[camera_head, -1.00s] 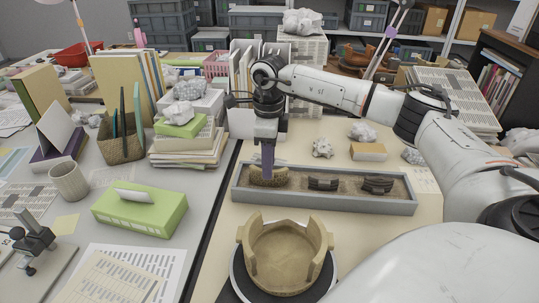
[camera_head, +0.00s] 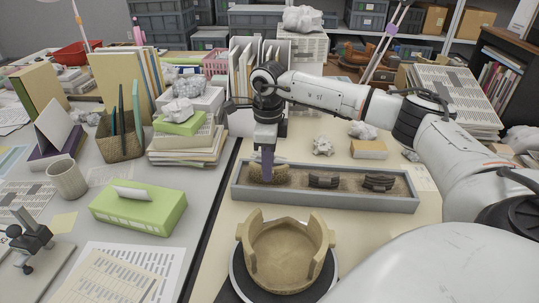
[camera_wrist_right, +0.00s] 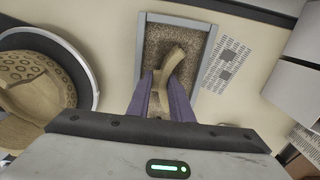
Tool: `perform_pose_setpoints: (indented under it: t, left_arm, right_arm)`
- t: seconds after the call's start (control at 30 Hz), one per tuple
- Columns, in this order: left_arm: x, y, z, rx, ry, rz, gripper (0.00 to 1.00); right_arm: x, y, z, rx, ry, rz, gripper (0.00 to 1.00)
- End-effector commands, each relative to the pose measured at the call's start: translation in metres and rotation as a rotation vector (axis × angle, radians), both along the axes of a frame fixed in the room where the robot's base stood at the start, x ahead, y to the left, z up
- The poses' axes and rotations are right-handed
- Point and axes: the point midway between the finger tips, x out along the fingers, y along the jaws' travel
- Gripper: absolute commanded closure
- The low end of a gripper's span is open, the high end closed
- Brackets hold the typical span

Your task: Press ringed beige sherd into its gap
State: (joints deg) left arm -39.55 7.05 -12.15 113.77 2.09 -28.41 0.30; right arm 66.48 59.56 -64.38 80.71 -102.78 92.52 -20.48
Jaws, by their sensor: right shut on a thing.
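The beige sherd (camera_head: 258,174) stands in the left part of the grey sand tray (camera_head: 330,204). My right gripper (camera_head: 267,174) reaches down over it and is shut on it. In the right wrist view the curved sherd (camera_wrist_right: 172,66) sits between the purple fingers (camera_wrist_right: 170,88), above or on the tray's sand; which, I cannot tell. The beige vessel (camera_head: 285,262) stands in front of the tray on a dark round turntable (camera_head: 241,278), with gaps in its raised wall. Ring marks show on the vessel in the wrist view (camera_wrist_right: 30,68). My left gripper is out of view.
Two dark sherds (camera_head: 323,182) (camera_head: 378,183) lie further right in the tray. Crumpled paper (camera_head: 323,146) and a small tan box (camera_head: 369,150) lie behind it. A green tissue box (camera_head: 138,208) is on the grey table at left. Table right of the vessel is partly hidden by my arm.

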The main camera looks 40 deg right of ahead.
Motion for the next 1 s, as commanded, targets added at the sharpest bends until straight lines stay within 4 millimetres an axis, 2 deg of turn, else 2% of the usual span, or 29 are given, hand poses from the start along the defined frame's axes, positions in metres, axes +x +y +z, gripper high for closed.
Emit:
perform_pose_setpoints:
  t: [1.0]
  left_arm:
    - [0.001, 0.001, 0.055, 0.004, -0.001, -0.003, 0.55]
  right_arm:
    - [0.0, 0.0, 0.065, 0.0, -0.001, 0.0, 0.97]
